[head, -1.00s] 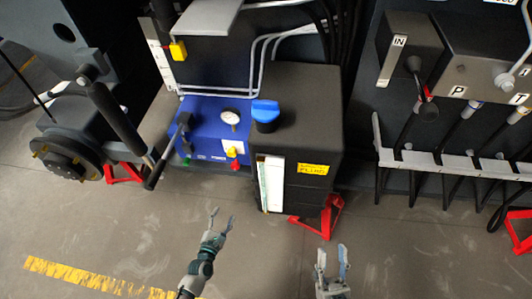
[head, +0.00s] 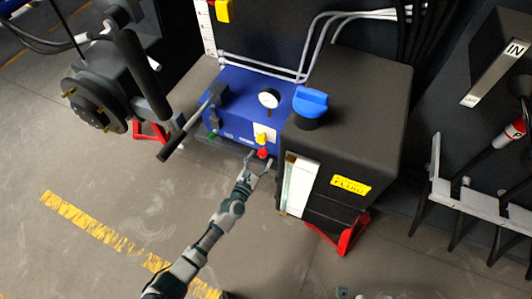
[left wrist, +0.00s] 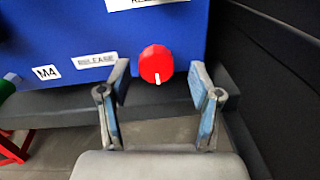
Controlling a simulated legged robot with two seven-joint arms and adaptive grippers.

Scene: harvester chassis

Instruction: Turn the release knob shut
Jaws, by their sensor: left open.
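The red release knob (head: 263,153) is on the front of the blue pump unit (head: 232,95), below a yellow knob. In the left wrist view the red knob (left wrist: 156,64), with a white mark pointing down, is right of a RELEASE label (left wrist: 96,60). My left gripper (head: 258,167) is open just in front of the knob. In the wrist view its fingertips (left wrist: 160,88) lie either side of and slightly below the knob, with nothing between them. Contact is not visible. Only the tips of my right gripper (head: 364,295) show at the bottom edge, apart.
A dark tank (head: 355,100) with a blue cap (head: 310,101) stands right of the knob. A black lever (head: 190,124) sticks out at the left of the unit. A wheel hub (head: 92,105) is at the far left.

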